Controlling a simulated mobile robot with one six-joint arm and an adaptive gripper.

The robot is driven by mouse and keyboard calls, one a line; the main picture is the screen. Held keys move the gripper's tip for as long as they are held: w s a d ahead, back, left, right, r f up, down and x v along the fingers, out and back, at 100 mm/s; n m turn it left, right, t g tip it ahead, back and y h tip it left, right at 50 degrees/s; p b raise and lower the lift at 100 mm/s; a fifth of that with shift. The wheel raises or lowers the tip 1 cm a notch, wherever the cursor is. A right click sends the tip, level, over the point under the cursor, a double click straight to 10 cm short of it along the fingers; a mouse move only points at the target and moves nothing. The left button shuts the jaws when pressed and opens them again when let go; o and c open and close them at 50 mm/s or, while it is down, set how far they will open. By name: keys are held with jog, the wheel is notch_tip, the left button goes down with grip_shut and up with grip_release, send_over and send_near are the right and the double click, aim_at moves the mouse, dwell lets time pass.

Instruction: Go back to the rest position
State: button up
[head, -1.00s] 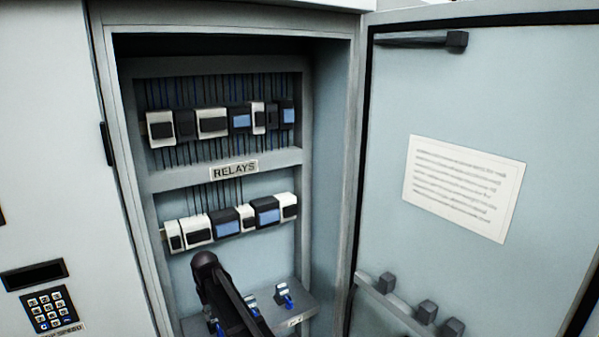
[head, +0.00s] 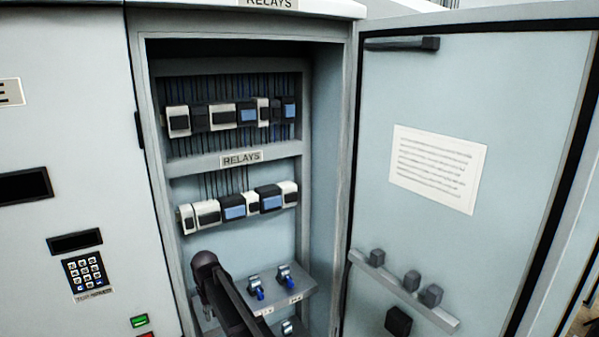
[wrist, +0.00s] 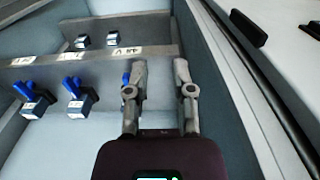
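My gripper (wrist: 159,72) shows in the wrist view with its two fingers apart and nothing between them. Its left finger overlaps a blue-lever switch, which is partly hidden behind it. Two more blue-lever switches (wrist: 77,95) stand to the left, clear of the fingers. In the head view my dark arm reaches into the open cabinet (head: 143,150) at its lower part. My fingertips cannot be made out there. Two blue-lever switches (head: 287,277) sit on a grey ledge right of the arm.
The cabinet door (head: 385,235) stands open on the right, with a bar of dark knobs (head: 412,279). Two relay rows (head: 250,204) sit above the arm. A keypad (head: 86,272) is on the left panel. The cabinet's side wall is close right of the fingers in the wrist view.

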jog(key=s+d+f+m+b, duration=0.2)
jog(key=s+d, duration=0.4)
jog(key=d, duration=0.8)
jog(key=s+d+f+m+b, duration=0.2)
jog(key=s+d+f+b, duration=0.2)
jog(key=d, duration=1.1)
jog(key=s+d+f+m+b, duration=0.2)
jog(key=s+d+f+b, duration=0.2)
jog(key=d, duration=1)
jog(key=s, duration=0.3)
jog(key=shift+s+d, duration=0.25)
jog(key=shift+s, duration=0.05)
jog(key=shift+f, duration=0.1)
